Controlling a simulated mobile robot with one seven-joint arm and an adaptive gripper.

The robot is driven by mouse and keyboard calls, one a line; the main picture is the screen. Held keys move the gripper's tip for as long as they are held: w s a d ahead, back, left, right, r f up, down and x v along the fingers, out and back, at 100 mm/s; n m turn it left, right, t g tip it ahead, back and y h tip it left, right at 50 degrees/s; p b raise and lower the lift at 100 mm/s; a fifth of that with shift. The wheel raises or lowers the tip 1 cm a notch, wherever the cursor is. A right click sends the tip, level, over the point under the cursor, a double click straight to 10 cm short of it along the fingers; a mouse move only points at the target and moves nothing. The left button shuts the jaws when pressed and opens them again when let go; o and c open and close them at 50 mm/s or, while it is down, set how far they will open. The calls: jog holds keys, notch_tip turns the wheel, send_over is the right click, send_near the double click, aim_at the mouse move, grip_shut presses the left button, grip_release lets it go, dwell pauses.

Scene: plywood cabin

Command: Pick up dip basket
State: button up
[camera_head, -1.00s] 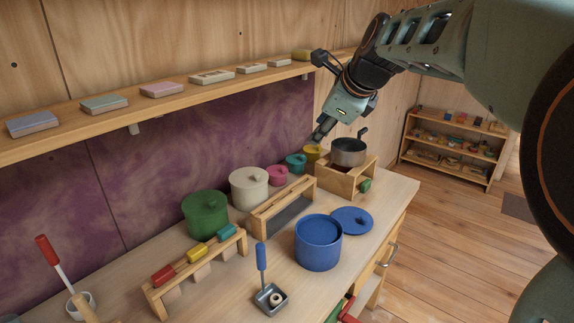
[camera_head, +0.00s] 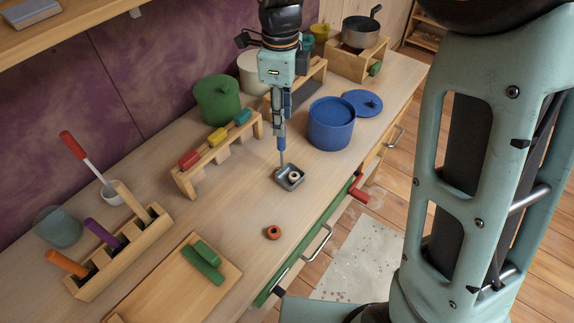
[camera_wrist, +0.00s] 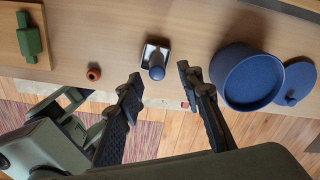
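The dip basket (camera_head: 289,179) is a small square grey metal tray with an upright stem and blue handle (camera_head: 282,144). It stands on the wooden worktop, with a pale ring in it. My gripper (camera_head: 279,128) points down just above the handle. In the wrist view, the blue handle (camera_wrist: 157,66) is seen from above over the basket (camera_wrist: 148,53). My gripper (camera_wrist: 160,76) is open there, one finger to each side of the handle, and holds nothing. Whether a finger touches the handle cannot be told.
A blue pot (camera_head: 331,124) stands to the right, its lid (camera_head: 362,103) beyond. A wooden rack with coloured blocks (camera_head: 217,147) is on the left. An orange ring (camera_head: 273,232) and a cutting board (camera_head: 170,280) lie nearer. The worktop around the basket is clear.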

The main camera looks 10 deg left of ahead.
aim_at(283, 149)
notch_tip(283, 149, down, 6)
jog(key=shift+s+d+r+p, duration=0.1)
jog(key=shift+s+r+p, duration=0.05)
jog(key=shift+p, duration=0.15)
jog(key=shift+c, duration=0.3)
grip_shut()
